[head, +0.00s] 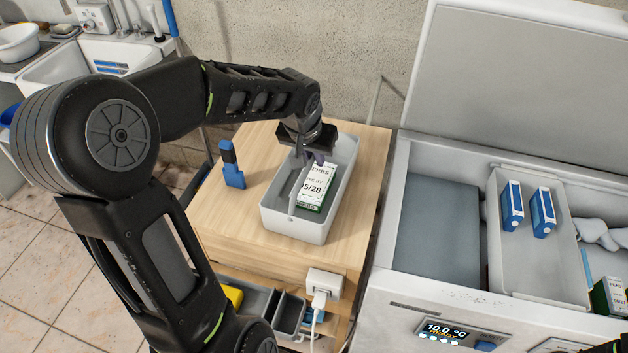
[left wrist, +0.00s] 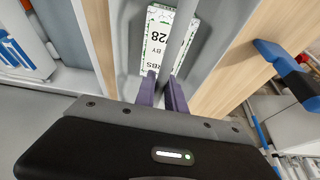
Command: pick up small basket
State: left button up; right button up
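The small basket (head: 296,230) is a light grey open bin with an upright hoop handle. It stands on the wooden cabinet top in the head view. A white and green herbs box (head: 316,189) lies inside; it also shows in the left wrist view (left wrist: 158,38). My left gripper (head: 315,157) is over the basket, pointing down. In the left wrist view its purple fingers (left wrist: 163,88) are close together with the handle bar between them, seemingly pressed on both sides. My right gripper does not show; only a dark sliver appears at the bottom right corner.
A blue upright object (head: 232,165) stands left of the basket on the wooden top (head: 215,210). A wall socket with a plug (head: 322,285) is on the cabinet front. An open chest cooler (head: 395,290) stands at right, its inner tray (head: 565,290) holding blue boxes.

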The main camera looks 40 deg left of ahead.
pick_arm(q)
grip_shut()
dwell(0.8)
jog(key=shift+w+r, duration=0.1)
jog(key=shift+r, duration=0.1)
notch_tip(320, 180, up, 10)
jog(key=shift+f, duration=0.1)
dwell(0.5)
dwell(0.5)
